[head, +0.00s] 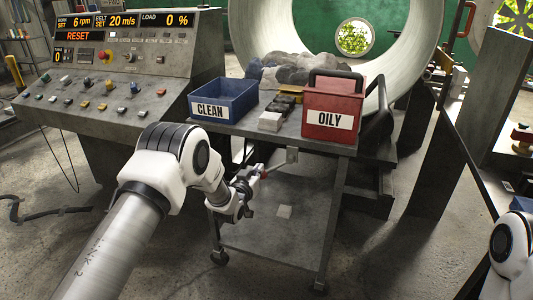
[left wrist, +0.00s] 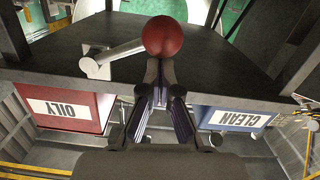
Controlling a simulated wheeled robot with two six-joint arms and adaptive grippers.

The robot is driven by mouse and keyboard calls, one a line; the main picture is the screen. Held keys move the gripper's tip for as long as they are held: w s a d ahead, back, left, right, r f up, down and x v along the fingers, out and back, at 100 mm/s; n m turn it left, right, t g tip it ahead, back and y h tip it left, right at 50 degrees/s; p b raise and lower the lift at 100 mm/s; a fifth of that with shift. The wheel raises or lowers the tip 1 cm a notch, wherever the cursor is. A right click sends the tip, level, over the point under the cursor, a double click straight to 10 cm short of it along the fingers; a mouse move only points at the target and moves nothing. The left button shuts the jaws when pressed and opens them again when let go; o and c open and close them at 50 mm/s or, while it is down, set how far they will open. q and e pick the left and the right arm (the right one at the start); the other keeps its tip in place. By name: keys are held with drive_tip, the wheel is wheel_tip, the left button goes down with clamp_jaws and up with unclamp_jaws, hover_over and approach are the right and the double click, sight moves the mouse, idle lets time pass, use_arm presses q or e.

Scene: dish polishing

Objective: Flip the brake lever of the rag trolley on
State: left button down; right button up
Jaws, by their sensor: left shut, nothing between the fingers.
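The rag trolley (head: 310,232) stands in front of me with a top deck and a low shelf. Its brake lever shows in the left wrist view as a silver bar (left wrist: 118,52) ending in a red ball knob (left wrist: 164,37). In the head view the lever (head: 275,169) is small, near a plate (head: 292,155) under the deck's front edge. My left gripper (head: 258,180) is at the knob end of the lever. Its fingers (left wrist: 162,72) are shut and empty, with the tips right at the knob; I cannot tell whether they touch. My right gripper is out of view.
On the trolley stand a blue CLEAN bin (head: 223,98) and a red OILY bin (head: 333,108). A control console (head: 110,75) is at the left, a large drum opening (head: 405,50) behind. Open floor (head: 410,255) lies right of the trolley.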

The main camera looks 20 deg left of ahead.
use_arm(q)
drive_tip(key=shift+d+f+n+b, duration=0.3)
drive_tip(key=shift+f+b, duration=0.1)
drive_tip(key=shift+f, duration=0.3)
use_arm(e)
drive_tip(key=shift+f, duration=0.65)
use_arm(q)
drive_tip(key=shift+f, duration=0.1)
